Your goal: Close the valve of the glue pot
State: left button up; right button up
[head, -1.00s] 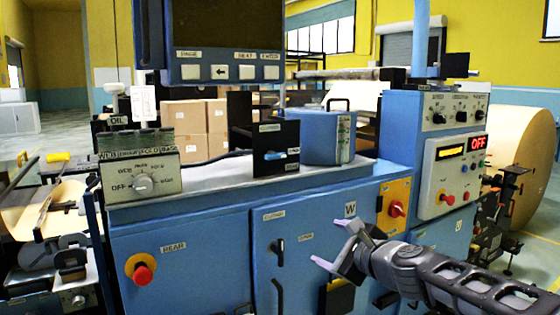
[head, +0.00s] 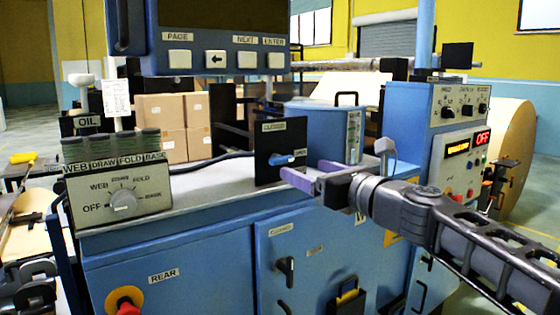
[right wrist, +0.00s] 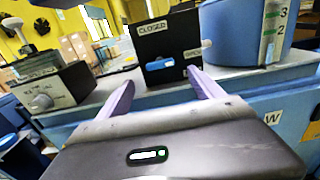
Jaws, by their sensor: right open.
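The glue pot (head: 325,130) is a blue cylinder with a dark top handle and a level scale, standing on the grey machine top. Left of it is the black valve panel (head: 268,142), with a label reading CLOSED at its top and a smaller label at its right. Its blue lever (head: 283,160) lies roughly horizontal, towards the right label. My right gripper (head: 302,174) is open, its purple fingers just in front of the panel's lower right. In the right wrist view the lever (right wrist: 160,63) shows beyond and between the open fingertips; no contact is visible. My left gripper is out of view.
A selector box with a knob (head: 123,203) stands at the left of the machine top. A screen with buttons (head: 215,60) overhangs above. The cabinet front has a black handle (head: 286,268).

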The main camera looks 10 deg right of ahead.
aim_at(284, 161)
jog(key=x, duration=0.7)
jog(key=shift+w+p, duration=0.25)
jog(key=shift+p, duration=0.15)
jog(key=c, duration=1.4)
